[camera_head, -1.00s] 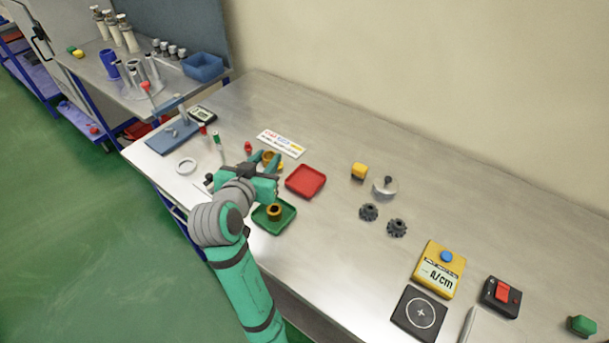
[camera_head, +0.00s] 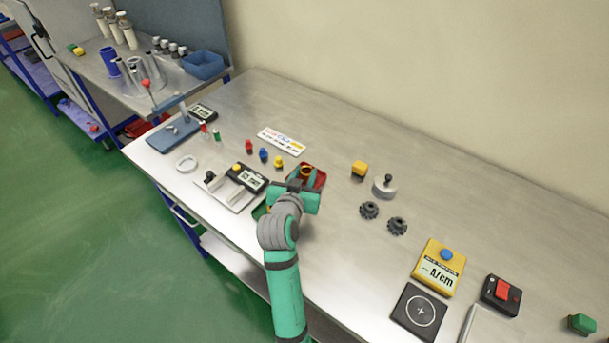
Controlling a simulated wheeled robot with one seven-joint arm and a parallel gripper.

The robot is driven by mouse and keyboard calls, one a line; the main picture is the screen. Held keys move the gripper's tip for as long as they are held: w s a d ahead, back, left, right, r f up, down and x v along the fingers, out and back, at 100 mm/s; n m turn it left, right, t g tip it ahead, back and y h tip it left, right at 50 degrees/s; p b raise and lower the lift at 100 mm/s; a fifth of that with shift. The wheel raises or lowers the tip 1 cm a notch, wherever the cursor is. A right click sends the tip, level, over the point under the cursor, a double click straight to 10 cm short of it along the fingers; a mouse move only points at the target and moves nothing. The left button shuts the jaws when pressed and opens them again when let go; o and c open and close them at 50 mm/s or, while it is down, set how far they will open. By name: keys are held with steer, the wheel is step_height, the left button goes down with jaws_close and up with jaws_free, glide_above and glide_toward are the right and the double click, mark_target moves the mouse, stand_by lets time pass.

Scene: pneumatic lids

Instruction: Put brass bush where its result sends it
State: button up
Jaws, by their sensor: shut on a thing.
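The brass bush (camera_head: 306,170) is between the fingers of my gripper (camera_head: 304,177), which is shut on it. The gripper and bush are over the red tray (camera_head: 320,182). The arm hides much of that tray, and I cannot tell whether the bush touches it. A green tray (camera_head: 259,211) lies just to the left, mostly hidden behind my arm. The second brass bush that stood in it earlier is now out of sight behind the arm.
The back right of the bench is clear.

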steer(key=shift+f, duration=0.3)
steer(key=o, duration=1.1)
steer(key=shift+o, duration=0.2)
steer(key=shift+a+r, duration=0.1)
steer(key=shift+r, duration=0.05)
steer(key=v, duration=1.2)
